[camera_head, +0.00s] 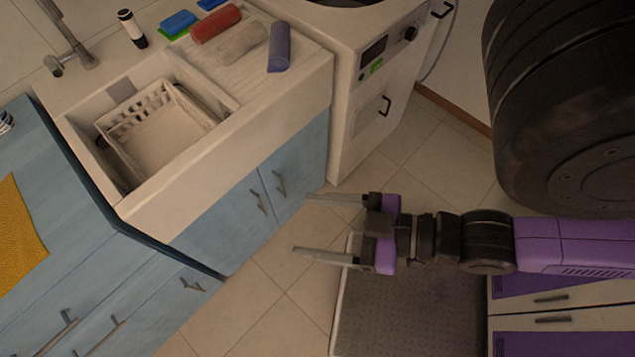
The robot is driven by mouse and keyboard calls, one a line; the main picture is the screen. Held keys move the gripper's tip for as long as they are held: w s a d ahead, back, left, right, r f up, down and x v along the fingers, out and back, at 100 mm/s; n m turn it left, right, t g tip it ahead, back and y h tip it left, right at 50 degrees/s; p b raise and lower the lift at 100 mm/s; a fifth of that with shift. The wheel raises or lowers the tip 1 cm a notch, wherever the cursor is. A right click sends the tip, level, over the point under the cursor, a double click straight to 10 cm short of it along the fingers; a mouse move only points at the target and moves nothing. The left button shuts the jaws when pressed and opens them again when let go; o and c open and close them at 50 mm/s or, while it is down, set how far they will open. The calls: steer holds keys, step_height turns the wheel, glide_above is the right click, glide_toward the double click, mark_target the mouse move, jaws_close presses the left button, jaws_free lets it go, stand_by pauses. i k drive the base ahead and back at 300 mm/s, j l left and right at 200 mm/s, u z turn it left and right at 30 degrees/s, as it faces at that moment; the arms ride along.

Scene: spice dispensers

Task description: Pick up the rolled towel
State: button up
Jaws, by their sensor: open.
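Three rolled towels lie side by side on the ribbed drainboard right of the sink basin: a red roll (215,24), a beige roll (241,43) and a purple roll (279,48). The purple one is nearest the drainboard's right end. The picture does not show which roll is the task's. My gripper (302,224) is open and empty, its two fingers pointing left. It is over the floor in front of the blue cabinet, well below the rolls in the picture and apart from them.
The sink (98,168) holds a white basket (152,98). A faucet (83,55), a white and black bottle (132,28) and a blue sponge (178,22) are behind. A white washing machine (347,140) stands right of the sink. Tiled floor (400,150) shows clear between it and my arm.

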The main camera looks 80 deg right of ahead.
mark_target(279, 58)
steer(key=i+j+z, duration=0.1)
steer(key=i+j, duration=0.2)
steer(key=i+j+z, duration=0.1)
steer(key=i+j, duration=0.15)
steer(key=j, duration=0.2)
steer(key=i+j+z, duration=0.1)
steer(key=i+j, duration=0.15)
steer(key=i+j+z, duration=0.15)
steer(key=j, duration=0.4)
steer(key=i+z, duration=0.1)
steer(key=z, duration=1.15)
